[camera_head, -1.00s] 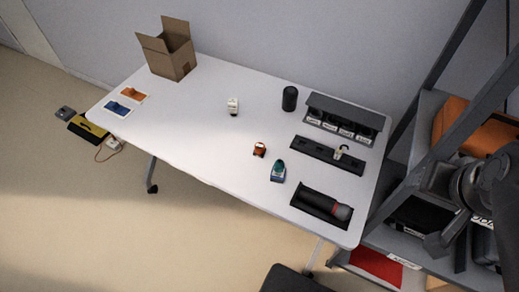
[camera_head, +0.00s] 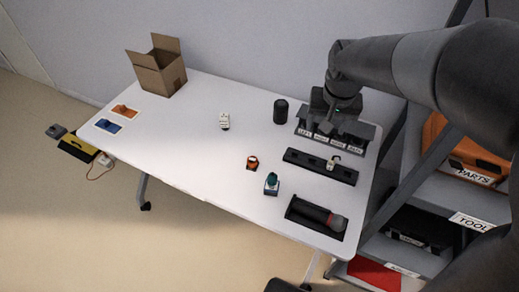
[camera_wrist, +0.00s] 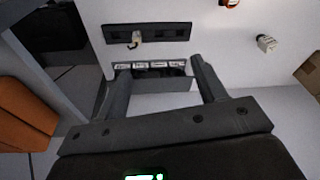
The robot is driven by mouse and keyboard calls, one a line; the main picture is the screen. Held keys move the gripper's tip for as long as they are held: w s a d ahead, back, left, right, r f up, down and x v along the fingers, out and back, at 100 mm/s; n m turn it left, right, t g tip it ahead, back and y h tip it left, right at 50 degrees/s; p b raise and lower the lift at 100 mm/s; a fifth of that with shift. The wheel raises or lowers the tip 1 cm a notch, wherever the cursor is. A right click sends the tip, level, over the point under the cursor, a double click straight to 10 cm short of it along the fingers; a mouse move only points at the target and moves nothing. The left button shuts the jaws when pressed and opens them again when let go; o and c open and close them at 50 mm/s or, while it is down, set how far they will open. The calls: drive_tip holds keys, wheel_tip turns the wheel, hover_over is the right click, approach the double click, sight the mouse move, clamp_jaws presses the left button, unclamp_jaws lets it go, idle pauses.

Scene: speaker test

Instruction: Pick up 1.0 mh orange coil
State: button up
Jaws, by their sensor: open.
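A small orange coil (camera_head: 252,162) sits on the white table (camera_head: 190,150), right of the middle and near its front side. Any value on it is too small to read. In the wrist view the orange coil (camera_wrist: 230,3) is cut off by the top edge. Another orange piece (camera_head: 123,110) lies on a card at the table's left end. My gripper (camera_head: 324,115) is above the labelled black rack at the back right, away from the coil. In the wrist view its two fingers (camera_wrist: 159,66) stand wide apart with nothing between them.
A teal-topped piece (camera_head: 271,183) stands close to the coil. Nearby are a slotted black tray (camera_head: 310,165), a microphone in a holder (camera_head: 316,214), a black cylinder (camera_head: 280,111) and a white device (camera_head: 224,121). A cardboard box (camera_head: 158,70) stands back left. Shelves (camera_head: 440,190) flank the right.

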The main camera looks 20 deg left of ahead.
drive_tip(key=w+a+f+n+g, duration=0.1)
drive_tip(key=a+f, duration=0.6)
drive_tip(key=a, duration=0.3)
drive_tip(key=n+g+h, duration=0.1)
hover_over(252, 160)
drive_tip(key=d, duration=0.1)
wheel_tip(252, 160, down, 9)
drive_tip(key=f, duration=0.5)
drive_tip(key=shift+s+a+f, duration=0.15)
drive_tip(key=shift+s+f, duration=0.1)
drive_tip(key=shift+f, duration=0.15)
drive_tip(key=shift+w+a+f, duration=0.1)
drive_tip(key=shift+a+f, duration=0.05)
drive_tip(key=shift+f, duration=1.3)
drive_tip(key=shift+w+a+f, duration=0.1)
drive_tip(key=shift+a+f, duration=0.05)
drive_tip(key=shift+f, duration=1.3)
drive_tip(key=shift+c, duration=0.2)
drive_tip(key=c, duration=1.2)
drive_tip(key=shift+r, duration=0.15)
